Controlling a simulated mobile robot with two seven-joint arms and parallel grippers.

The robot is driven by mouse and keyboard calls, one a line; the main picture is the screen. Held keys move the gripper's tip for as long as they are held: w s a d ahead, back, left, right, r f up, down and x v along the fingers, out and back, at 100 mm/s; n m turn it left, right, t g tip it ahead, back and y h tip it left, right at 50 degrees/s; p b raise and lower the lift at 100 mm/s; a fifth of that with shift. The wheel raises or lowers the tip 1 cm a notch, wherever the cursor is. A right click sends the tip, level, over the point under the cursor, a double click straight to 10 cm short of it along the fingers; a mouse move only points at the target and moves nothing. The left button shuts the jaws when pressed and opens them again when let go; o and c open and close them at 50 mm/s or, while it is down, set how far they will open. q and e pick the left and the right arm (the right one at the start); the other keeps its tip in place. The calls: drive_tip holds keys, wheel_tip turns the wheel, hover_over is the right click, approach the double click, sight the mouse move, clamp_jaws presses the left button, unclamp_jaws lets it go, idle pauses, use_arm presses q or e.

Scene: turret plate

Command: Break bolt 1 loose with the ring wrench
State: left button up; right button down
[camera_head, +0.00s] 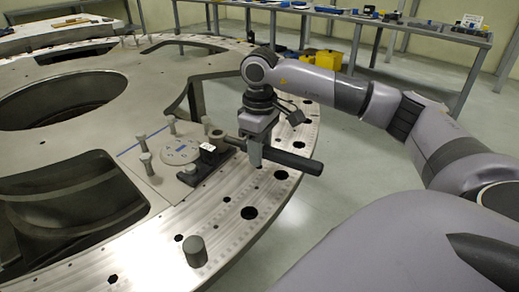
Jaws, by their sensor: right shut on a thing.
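My right gripper (255,155) is shut on the ring wrench (292,160), a dark bar held roughly level above the rim of the turret plate (225,220). The thick handle end points right and the ring end points left. The ring end is near a black block and a small bolt (207,122); I cannot tell whether the ring is around a bolt. Several grey bolts, such as one upright bolt (172,124) and another (147,162), stand around a round disc (181,151). I cannot tell which is bolt 1. My left gripper is out of view.
A black block with a white label (208,149) sits beside the disc. A grey cylinder (195,251) stands on the near rim. The plate has large openings and rim holes. A bench (400,25) with small items stands behind, and floor is free at right.

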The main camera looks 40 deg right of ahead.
drive_tip(key=shift+a, duration=0.1)
drive_tip(key=shift+r, duration=0.15)
idle(0.3)
drive_tip(key=shift+r+p, duration=1.2)
drive_tip(key=shift+r, duration=0.2)
wheel_tip(320, 180, up, 4)
drive_tip(key=p, duration=0.3)
drive_tip(key=shift+f, duration=0.25)
